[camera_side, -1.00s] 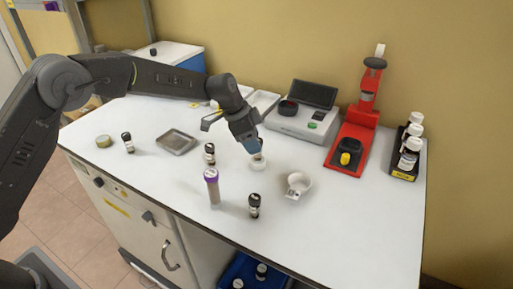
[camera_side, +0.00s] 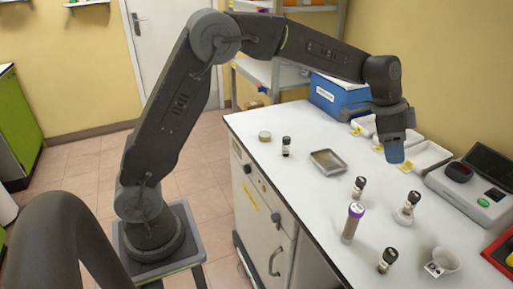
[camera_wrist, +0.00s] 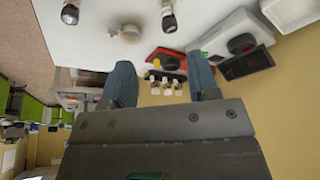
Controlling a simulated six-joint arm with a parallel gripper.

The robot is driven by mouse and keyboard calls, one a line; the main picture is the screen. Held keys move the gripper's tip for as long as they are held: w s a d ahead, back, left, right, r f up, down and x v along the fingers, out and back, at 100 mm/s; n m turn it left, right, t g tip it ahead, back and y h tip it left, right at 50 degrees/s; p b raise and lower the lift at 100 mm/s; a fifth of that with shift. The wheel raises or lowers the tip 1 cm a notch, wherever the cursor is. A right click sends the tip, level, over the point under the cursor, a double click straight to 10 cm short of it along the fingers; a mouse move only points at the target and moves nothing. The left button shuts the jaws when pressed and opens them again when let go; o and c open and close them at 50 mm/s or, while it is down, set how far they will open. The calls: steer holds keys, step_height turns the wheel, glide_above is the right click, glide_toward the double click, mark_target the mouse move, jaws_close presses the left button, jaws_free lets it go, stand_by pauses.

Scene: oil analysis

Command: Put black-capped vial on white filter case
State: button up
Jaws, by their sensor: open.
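A black-capped vial (camera_side: 409,202) stands upright on the round white filter case (camera_side: 402,217), in the right part of the side view. My gripper (camera_side: 394,156) is above and apart from it, up and to its left in the picture. In the wrist view my gripper's two blue fingers (camera_wrist: 160,88) are spread with nothing between them. Other black-capped vials stand on the bench: one behind the purple-capped tube (camera_side: 358,188), one at the front (camera_side: 387,260), and one at the far left (camera_side: 286,146).
A purple-capped tube (camera_side: 351,222) and a white cup (camera_side: 441,262) stand near the vial. A metal tray (camera_side: 328,161), a round tin (camera_side: 265,136), white trays (camera_side: 425,155) and an analyzer (camera_side: 473,190) surround them. The bench between the metal tray and far-left vial is clear.

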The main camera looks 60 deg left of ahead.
steer(key=s+a+r+n+t+y, duration=0.1)
steer(key=s+a+r+n, duration=0.1)
steer(key=s, duration=0.6)
steer(key=s+a+r+n, duration=0.2)
steer(key=s+r, duration=0.1)
steer(key=s, duration=0.4)
steer(key=s+a+r+n+t+y, duration=0.1)
steer(key=s+a+r+n, duration=0.15)
steer(key=s, duration=0.55)
steer(key=s+a+f+n+y, duration=0.1)
steer(key=s+a+f+n, duration=0.1)
steer(key=s, duration=0.7)
step_height(320, 180, down, 2)
steer(key=shift+f+n+t, duration=0.1)
steer(key=shift+n+t, duration=0.2)
steer(key=shift+n, duration=0.35)
